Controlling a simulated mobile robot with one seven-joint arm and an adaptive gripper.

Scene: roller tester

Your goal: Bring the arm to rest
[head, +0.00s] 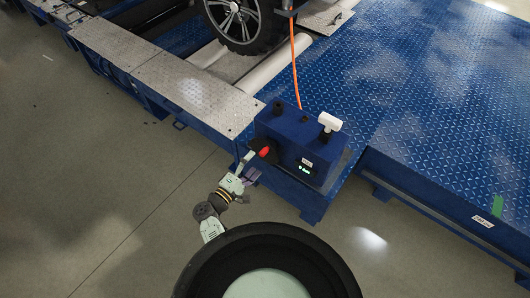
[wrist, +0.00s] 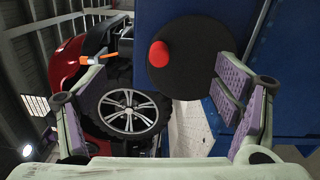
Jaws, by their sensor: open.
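My arm (head: 210,212) reaches out from my body at the bottom of the head view toward a blue control box. My gripper (head: 250,175) is by the left side of the box, close to a black round part with a red knob (head: 265,152). In the wrist view my gripper (wrist: 165,90) is open, with its two purple-padded fingers wide apart at left and right. The red knob (wrist: 159,54) on the black disc (wrist: 192,60) shows between the fingers, beyond them. Nothing is held. I cannot tell whether a finger touches the disc.
The blue box (head: 290,140) carries a white T-shaped handle (head: 329,122) and a small lit display. An orange cable (head: 296,65) rises behind it. A blue tread-plate platform (head: 440,100) lies to the right, and a vehicle wheel (head: 238,20) stands on rollers behind. Bare floor (head: 90,180) is free at left.

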